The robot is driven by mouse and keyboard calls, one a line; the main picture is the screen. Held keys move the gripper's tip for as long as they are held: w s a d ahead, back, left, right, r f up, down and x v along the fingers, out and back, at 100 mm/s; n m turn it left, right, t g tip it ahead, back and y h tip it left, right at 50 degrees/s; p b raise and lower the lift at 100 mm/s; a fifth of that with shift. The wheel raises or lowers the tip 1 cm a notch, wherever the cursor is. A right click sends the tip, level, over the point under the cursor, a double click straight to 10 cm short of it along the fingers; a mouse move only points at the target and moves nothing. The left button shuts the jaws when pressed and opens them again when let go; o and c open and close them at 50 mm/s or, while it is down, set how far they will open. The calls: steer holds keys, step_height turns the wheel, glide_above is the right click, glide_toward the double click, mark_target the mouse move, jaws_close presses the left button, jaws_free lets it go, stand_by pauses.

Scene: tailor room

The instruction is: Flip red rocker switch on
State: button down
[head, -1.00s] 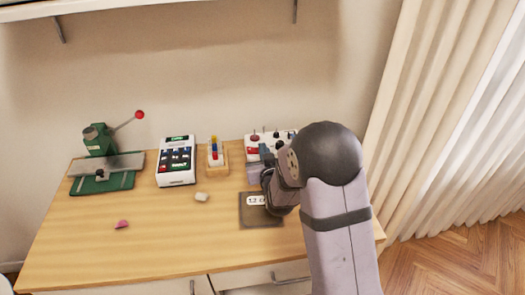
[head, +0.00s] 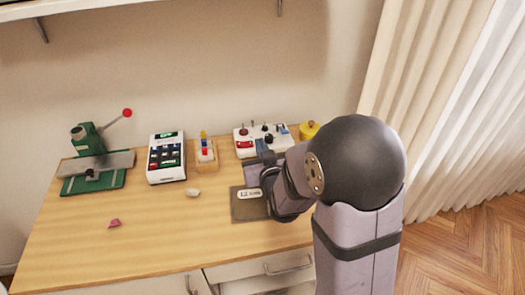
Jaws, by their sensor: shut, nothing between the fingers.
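A white control box (head: 279,133) with a red rocker switch (head: 246,144), several toggles and dark knobs stands at the back right of the table. The red rocker is at the box's left side; its on or off position is too small to tell. My gripper (head: 262,150) is at the front of the box, just right of and below the red rocker. Its fingers look shut and empty. Whether they touch the box cannot be told. My arm covers the right part of the table and some of the box's front.
A dark plate with a white label (head: 238,207) lies below my gripper. A white keypad device (head: 167,177), a wooden block with coloured pieces (head: 205,159) and a green lever press (head: 92,182) stand left. A yellow round object (head: 309,129) is right of the box. The front left table is mostly clear.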

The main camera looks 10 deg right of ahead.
steer(key=shift+b+v, duration=1)
steer(key=shift+b, duration=0.45)
steer(key=shift+s+f, duration=0.1)
